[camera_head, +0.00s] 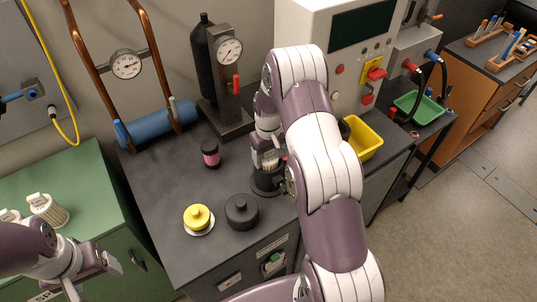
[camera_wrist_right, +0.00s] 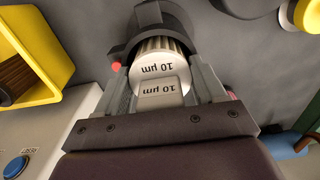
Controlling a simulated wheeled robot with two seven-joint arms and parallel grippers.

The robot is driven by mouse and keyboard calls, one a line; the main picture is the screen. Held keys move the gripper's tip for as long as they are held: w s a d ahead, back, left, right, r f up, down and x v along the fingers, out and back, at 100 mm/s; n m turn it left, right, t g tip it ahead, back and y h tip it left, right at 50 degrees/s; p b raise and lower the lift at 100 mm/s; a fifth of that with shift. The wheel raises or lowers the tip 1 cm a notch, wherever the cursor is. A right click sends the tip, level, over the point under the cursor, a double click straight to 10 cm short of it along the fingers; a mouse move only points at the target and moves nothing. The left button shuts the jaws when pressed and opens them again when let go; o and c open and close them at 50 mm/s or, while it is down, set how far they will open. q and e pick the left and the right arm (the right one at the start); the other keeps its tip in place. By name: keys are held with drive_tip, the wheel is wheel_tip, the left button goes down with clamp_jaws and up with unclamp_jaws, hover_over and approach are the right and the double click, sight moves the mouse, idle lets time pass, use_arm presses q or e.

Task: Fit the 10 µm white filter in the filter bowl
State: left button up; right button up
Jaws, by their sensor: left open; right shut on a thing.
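The white filter (camera_wrist_right: 158,68), marked 10 µm on its end cap and tab, is between the fingers of my right gripper (camera_wrist_right: 160,88), which is shut on it. Its pleated side shows in the head view (camera_head: 266,160), just above the black filter bowl (camera_head: 264,186) on the dark bench. In the right wrist view the bowl (camera_wrist_right: 125,42) rings the filter's far end. How deep the filter sits is hidden. My left gripper (camera_head: 108,262) is open and empty at the lower left, away from the bowl.
A black cap (camera_head: 242,213), a yellow knobbed part (camera_head: 197,217) on a white disc and a pink-banded jar (camera_head: 210,154) stand left of the bowl. A yellow bin (camera_head: 365,140) is at right, a gauge stand (camera_head: 226,90) behind. White filters (camera_head: 48,211) stand on the green cabinet.

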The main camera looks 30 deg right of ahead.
idle(0.3)
drive_tip(key=o, duration=1.1)
drive_tip(key=shift+r+p, duration=1.8)
drive_tip(key=shift+r, duration=0.75)
